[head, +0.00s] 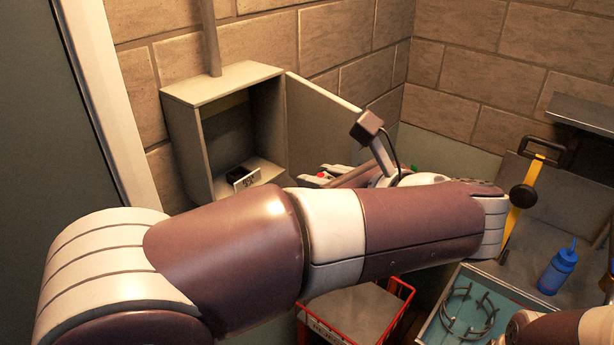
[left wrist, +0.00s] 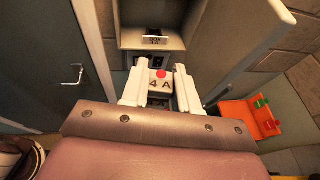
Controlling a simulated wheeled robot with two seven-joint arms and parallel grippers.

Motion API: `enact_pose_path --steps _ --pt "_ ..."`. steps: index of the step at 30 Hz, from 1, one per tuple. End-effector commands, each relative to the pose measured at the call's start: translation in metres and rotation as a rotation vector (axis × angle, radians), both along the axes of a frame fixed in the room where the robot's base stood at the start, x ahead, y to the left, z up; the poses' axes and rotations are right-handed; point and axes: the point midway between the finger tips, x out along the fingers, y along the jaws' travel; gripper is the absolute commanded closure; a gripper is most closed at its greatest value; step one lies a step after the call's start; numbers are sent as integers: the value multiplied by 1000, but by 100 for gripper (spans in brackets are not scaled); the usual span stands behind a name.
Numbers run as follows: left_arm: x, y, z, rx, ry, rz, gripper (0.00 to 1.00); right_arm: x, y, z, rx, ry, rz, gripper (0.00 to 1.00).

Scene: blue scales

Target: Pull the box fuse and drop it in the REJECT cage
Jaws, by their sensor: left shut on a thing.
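A dark holder with a pale label (head: 247,180) sits on the box floor. My right gripper is not in view.
A blue bottle (head: 557,272), a yellow lever with a black handle (head: 524,195) and a teal-lined tray (head: 447,322) holding a pronged ring are at right. An orange-red object (left wrist: 250,118) lies right of the gripper in the wrist view. A metal pipe (head: 209,40) runs above the box.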

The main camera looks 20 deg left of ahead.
Motion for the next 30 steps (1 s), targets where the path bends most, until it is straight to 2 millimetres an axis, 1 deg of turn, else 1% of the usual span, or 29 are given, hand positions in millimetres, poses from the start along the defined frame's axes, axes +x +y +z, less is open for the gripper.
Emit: enact_pose_path --steps 6,19,24,30 --pt "-9 -23 -2 -1 1 -2 100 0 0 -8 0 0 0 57" --pt "-27 -65 -1 -1 0 -2 100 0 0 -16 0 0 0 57" --pt "-30 -73 0 -1 1 0 100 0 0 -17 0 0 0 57" --pt "-30 -73 0 -1 1 0 100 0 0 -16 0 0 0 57"
